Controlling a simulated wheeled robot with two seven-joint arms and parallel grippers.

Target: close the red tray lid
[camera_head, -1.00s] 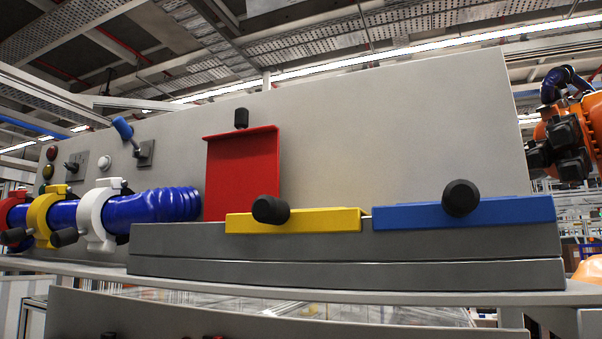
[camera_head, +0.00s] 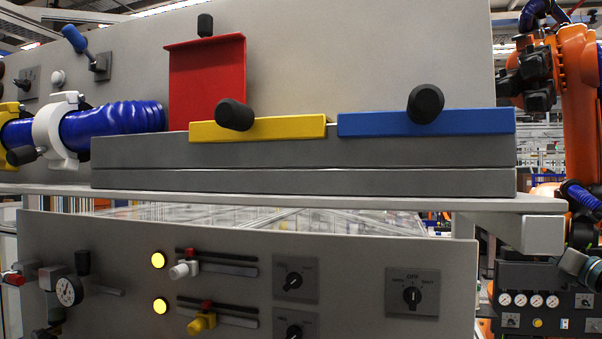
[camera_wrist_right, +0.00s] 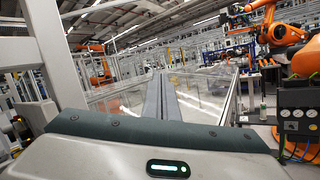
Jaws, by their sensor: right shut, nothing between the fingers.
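The red tray lid (camera_head: 207,83) stands upright and open at the left part of the grey tray (camera_head: 300,181), with a black knob (camera_head: 205,25) at its top edge. The yellow lid (camera_head: 285,128) and the blue lid (camera_head: 465,122) lie flat on the tray, each with a black knob facing front. Neither gripper shows in the head view. In the right wrist view my right gripper (camera_wrist_right: 168,78) is shut, its two grey fingers together with nothing between them. It points over open floor, and no lid is in that view.
A blue hose (camera_head: 115,128) with white and yellow clamps lies left of the red lid. A lower panel (camera_head: 350,255) with dials, sliders and yellow lamps stands below the shelf. An orange robot arm (camera_head: 580,95) stands at the right.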

